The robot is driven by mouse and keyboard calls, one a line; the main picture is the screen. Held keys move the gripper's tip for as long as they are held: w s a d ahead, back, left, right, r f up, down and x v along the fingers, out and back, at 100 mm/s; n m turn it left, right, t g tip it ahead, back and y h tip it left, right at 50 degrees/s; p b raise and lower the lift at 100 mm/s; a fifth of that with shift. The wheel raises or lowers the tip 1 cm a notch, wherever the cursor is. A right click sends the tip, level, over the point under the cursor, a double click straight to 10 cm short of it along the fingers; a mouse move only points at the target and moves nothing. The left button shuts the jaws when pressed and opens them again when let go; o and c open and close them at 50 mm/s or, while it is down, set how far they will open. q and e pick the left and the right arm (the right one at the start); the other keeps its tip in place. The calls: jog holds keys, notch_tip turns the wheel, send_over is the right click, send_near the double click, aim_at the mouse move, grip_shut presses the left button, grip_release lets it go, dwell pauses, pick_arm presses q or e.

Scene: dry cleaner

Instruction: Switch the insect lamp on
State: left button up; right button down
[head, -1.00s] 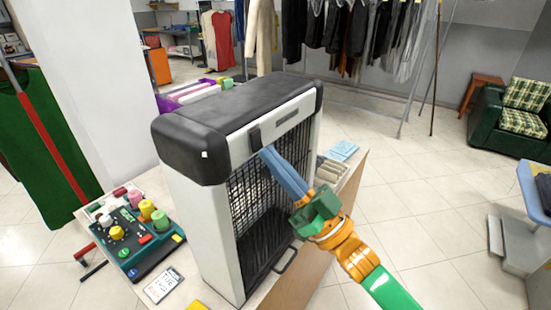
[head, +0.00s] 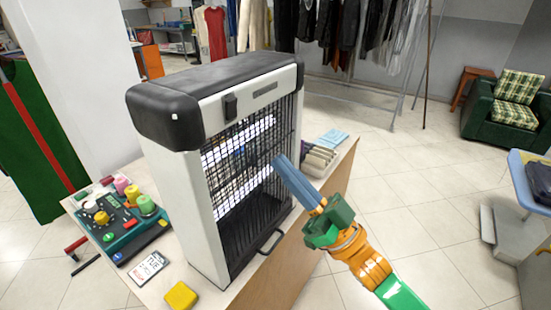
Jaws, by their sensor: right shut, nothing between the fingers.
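The insect lamp (head: 175,190) stands upright on the table, a white box with a black top and a black wire grille. Bright white tubes (head: 240,165) glow behind the grille. A small black switch (head: 230,107) sits on the white front panel, upper left, with nothing covering it. My right gripper (head: 279,162) has blue fingers and a green body. It is shut and empty, in front of the grille's right part, below and right of the switch and apart from it. My left gripper is not in view.
The table (head: 285,270) carries a tray of thread spools (head: 118,222) left of the lamp, with a card (head: 148,267) and a yellow block (head: 181,296) in front. Light blue cloths (head: 332,138) lie behind right. Open tiled floor lies to the right.

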jog(key=w+d+f+m+t+h, duration=0.1)
jog(key=w+d+f+m+h, duration=0.15)
jog(key=f, duration=0.35)
jog(key=w+d+f+m+t+h+b, duration=0.1)
jog(key=f+h, duration=0.3)
jog(key=f, duration=0.1)
jog(key=w+d+f+m+t+h, duration=0.1)
jog(key=w+d+f+m+h, duration=0.15)
jog(key=f, duration=0.35)
jog(key=s+d+f+m+g+h, duration=0.1)
jog(key=s+d+f+g+h, duration=0.15)
jog(key=f, duration=0.55)
jog(key=s+d+f+m+g+h, duration=0.1)
jog(key=d+f+h, duration=0.15)
jog(key=f, duration=0.65)
jog(key=s+d+f+m+g+h, duration=0.1)
jog(key=d+f+h, duration=0.15)
jog(key=f, duration=0.55)
jog(key=s+d+f+g+h, duration=0.25)
jog(key=s+f+g, duration=0.25)
jog(key=s+f, duration=0.75)
jog(key=s+f+g+h, duration=0.1)
jog(key=s+f+g, duration=0.2)
jog(key=s, duration=0.8)
jog(key=s+f+g, duration=0.4)
jog(key=s+f, duration=0.2)
jog(key=s, duration=0.6)
jog(key=shift+a+f+n+h, duration=0.2)
jog(key=shift+f+n+h, duration=0.1)
jog(key=shift+h, duration=0.1)
